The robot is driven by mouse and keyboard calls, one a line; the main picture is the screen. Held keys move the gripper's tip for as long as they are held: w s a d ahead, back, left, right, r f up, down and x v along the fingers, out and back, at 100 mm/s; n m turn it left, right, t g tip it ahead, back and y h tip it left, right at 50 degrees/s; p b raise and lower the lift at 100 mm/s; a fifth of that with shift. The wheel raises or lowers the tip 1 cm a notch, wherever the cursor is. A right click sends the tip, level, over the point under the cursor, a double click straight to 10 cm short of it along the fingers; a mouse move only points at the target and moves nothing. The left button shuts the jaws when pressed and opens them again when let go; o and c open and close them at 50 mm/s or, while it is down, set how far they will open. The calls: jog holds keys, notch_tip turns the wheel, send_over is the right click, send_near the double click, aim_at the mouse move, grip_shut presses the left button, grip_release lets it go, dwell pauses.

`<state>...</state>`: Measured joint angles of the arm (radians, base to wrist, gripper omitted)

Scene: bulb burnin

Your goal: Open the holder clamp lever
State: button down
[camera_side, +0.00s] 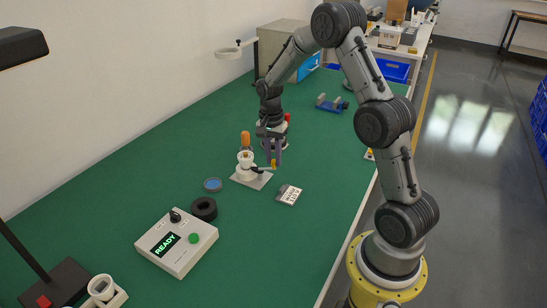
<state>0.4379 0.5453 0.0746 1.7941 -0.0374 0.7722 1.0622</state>
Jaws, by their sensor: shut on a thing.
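The holder (245,160) is a small white cup-like piece on a light grey base plate (252,182). Its clamp lever (258,169) is dark with a yellow-orange end and reaches out to the right of the holder, roughly level. My gripper (273,162) points down from above, with its fingers at the lever's yellow-orange end, and is shut on it. The fingers partly hide that end.
A printed card (289,194) lies to the right. The green bench (130,185) is clear at left.

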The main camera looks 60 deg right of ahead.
jog(key=n, duration=0.1)
jog(key=w+d+n, duration=0.1)
jog(key=n, duration=0.4)
jog(key=shift+w+d, duration=0.3)
jog(key=shift+w, duration=0.1)
jog(key=shift+w+d+r+n+h, duration=0.1)
jog(key=shift+w+n, duration=0.2)
jog(key=shift+n, duration=0.6)
jog(key=shift+w+f+n+h, duration=0.1)
jog(key=shift+w+n, duration=0.2)
jog(key=shift+n, duration=0.6)
jog(key=shift+w+d+r+n+h, duration=0.1)
jog(key=shift+w+n, duration=0.2)
jog(key=shift+n, duration=0.6)
jog(key=shift+w, duration=0.1)
jog(key=c, duration=0.7)
grip_release()
jog(key=shift+c, duration=0.2)
notch_tip(320, 180, up, 14)
jog(key=shift+a, duration=0.4)
jog(key=shift+w, duration=0.1)
